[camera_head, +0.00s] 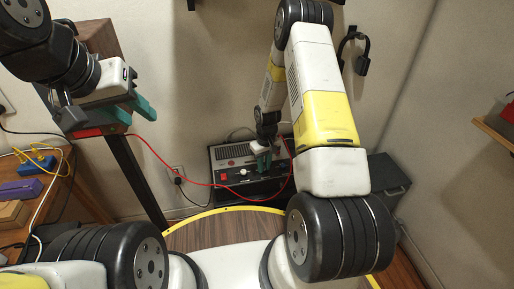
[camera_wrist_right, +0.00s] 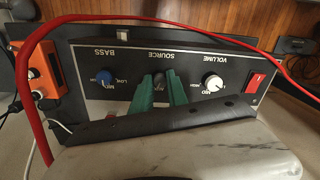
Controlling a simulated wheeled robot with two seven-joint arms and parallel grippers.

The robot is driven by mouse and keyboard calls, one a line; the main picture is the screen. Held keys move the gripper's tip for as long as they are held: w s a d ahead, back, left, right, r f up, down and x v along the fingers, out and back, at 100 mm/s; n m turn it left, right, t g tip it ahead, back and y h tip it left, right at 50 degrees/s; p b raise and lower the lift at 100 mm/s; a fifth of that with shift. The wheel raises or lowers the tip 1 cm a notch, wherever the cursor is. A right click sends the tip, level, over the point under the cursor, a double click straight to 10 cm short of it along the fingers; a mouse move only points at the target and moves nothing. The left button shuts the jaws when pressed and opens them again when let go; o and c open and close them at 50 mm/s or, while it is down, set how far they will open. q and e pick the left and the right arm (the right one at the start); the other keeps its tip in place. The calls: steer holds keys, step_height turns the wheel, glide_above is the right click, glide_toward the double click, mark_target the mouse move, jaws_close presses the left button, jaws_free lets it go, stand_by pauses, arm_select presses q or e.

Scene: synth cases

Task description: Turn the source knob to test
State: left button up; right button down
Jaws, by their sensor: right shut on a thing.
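A dark amplifier box (camera_head: 218,155) stands low against the wall in the head view. In the right wrist view its front panel (camera_wrist_right: 135,64) appears upside down, with the word SOURCE above the dark source knob (camera_wrist_right: 160,74). My right gripper (camera_wrist_right: 160,84) has its teal fingers closed on both sides of this knob, hiding much of it and its marks, so I cannot tell its setting. The right gripper also shows at the panel in the head view (camera_head: 263,163). My left gripper (camera_head: 137,110) is open and empty, high at the left, away from the amplifier.
A white volume knob (camera_wrist_right: 212,83) and red switch (camera_wrist_right: 256,80) sit right of the source knob; a blue bass knob (camera_wrist_right: 105,77) sits left. A red cable (camera_head: 162,158) loops before the amplifier. An orange box (camera_wrist_right: 40,75) stands beside it. A cluttered wooden table (camera_head: 62,195) is left.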

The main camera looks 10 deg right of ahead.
mark_target(265, 168)
steer(key=m, duration=0.3)
steer(key=shift+m, duration=2.2)
steer(key=c, duration=1.3)
jaws_free()
steer(key=shift+d+r, duration=0.1)
steer(key=shift+r, duration=3.8)
